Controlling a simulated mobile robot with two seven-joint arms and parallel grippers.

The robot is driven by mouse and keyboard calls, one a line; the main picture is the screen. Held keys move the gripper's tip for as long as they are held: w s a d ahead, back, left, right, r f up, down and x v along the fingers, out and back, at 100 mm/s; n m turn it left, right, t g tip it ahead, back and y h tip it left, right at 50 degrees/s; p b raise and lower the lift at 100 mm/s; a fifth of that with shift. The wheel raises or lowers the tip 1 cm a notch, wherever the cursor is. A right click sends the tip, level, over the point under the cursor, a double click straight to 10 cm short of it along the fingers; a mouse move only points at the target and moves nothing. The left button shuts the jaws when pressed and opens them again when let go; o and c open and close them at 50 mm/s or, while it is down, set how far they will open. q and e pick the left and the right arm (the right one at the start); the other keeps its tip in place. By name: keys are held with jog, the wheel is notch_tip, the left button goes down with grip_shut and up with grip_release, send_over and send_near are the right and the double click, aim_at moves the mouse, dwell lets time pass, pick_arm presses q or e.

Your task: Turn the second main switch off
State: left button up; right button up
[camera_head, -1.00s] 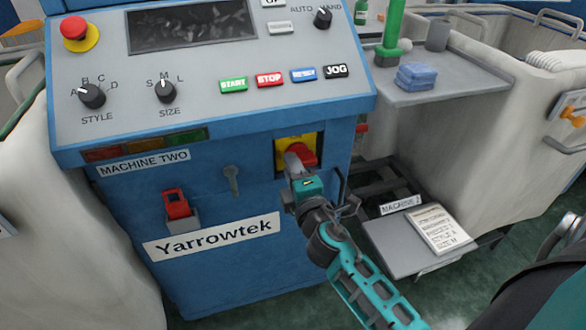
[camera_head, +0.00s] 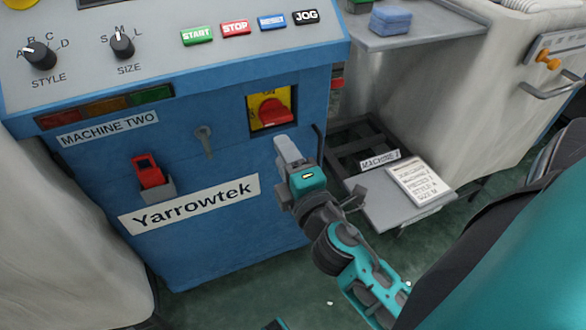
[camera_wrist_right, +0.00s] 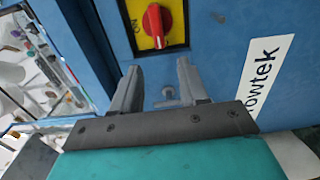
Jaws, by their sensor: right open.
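The main switch of machine two is a red rotary handle (camera_head: 275,112) on a yellow plate (camera_head: 255,104) on the blue front. In the right wrist view the red handle (camera_wrist_right: 157,25) lies lengthwise up the picture, and the plate's ON lettering (camera_wrist_right: 134,20) is at its left. On the machine the handle looks about level, with ON above it. My right gripper (camera_head: 290,150) is open and empty, just below the switch and apart from it. The wrist view shows its two fingers (camera_wrist_right: 157,82) spread, short of the handle. My left gripper is not in view.
A red padlock-like piece (camera_head: 149,172) and a grey key-like lever (camera_head: 204,141) are on the front left of the switch. A low grey shelf (camera_head: 375,205) with a written card (camera_head: 420,185) is at the right. The floor in front is mostly clear.

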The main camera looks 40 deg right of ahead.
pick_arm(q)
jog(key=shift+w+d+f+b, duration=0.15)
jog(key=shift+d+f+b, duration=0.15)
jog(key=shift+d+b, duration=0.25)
pick_arm(e)
jog(key=shift+v, duration=1.7)
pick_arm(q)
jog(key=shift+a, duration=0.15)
pick_arm(e)
jog(key=s+a+f+m+g+y, duration=0.3)
jog(key=a+f+m+g+y, duration=0.4)
jog(key=a+f+m, duration=0.65)
pick_arm(q)
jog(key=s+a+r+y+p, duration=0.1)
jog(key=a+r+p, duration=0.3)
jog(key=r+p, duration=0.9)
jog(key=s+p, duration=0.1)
jog(key=p, duration=0.6)
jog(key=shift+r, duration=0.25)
pick_arm(e)
jog(key=s+d+r, duration=0.1)
jog(key=d+r, duration=0.2)
jog(key=r, duration=0.3)
jog(key=s+d+r+h, duration=0.1)
jog(key=d+r, duration=0.2)
jog(key=r, duration=0.3)
jog(key=shift+d+r+n, duration=0.15)
jog(key=shift+d+n, duration=0.2)
jog(key=shift+d, duration=0.05)
